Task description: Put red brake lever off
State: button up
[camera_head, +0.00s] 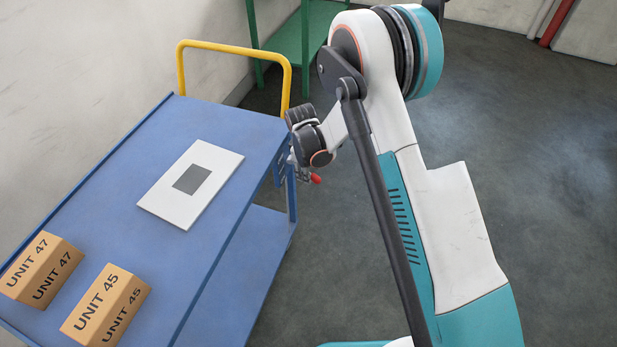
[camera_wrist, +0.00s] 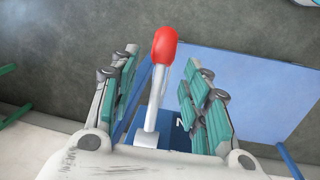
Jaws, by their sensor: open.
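The brake lever has a red knob (camera_wrist: 164,46) on a grey metal arm (camera_wrist: 154,98). In the wrist view it stands between the two teal-padded fingers of my gripper (camera_wrist: 162,95). The fingers are open, with a gap on each side of the lever. In the head view the red knob (camera_head: 316,179) shows just below my gripper (camera_head: 303,172), beside the blue cart's right edge. My wrist hides most of the lever's mount there. A blue plate with partly covered lettering (camera_wrist: 180,130) shows behind the lever's base in the wrist view.
The blue cart (camera_head: 225,125) has a yellow handle (camera_head: 235,48) at its far end. A white panel with a grey square (camera_head: 215,165) and boxes marked UNIT 47 (camera_head: 42,270) and UNIT 45 (camera_head: 105,306) lie on top. A green frame (camera_head: 283,42) stands behind. Floor at the right is clear.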

jog(key=shift+w+d+f+b, duration=0.1)
jog(key=shift+f+b, duration=0.1)
jog(key=shift+f, duration=0.5)
jog(key=shift+w+f+b, duration=0.1)
jog(key=shift+f+b, duration=0.05)
jog(key=shift+f, duration=0.55)
grip_shut()
jog(key=shift+s+d+r+g+h, duration=0.15)
jog(key=shift+r+h, duration=0.1)
jog(key=shift+h, duration=0.15)
jog(key=shift+w+d+r+g+h, duration=0.1)
jog(key=shift+r+g+h, duration=0.1)
jog(key=shift+h, duration=0.2)
grip_release()
jog(key=shift+r, duration=0.1)
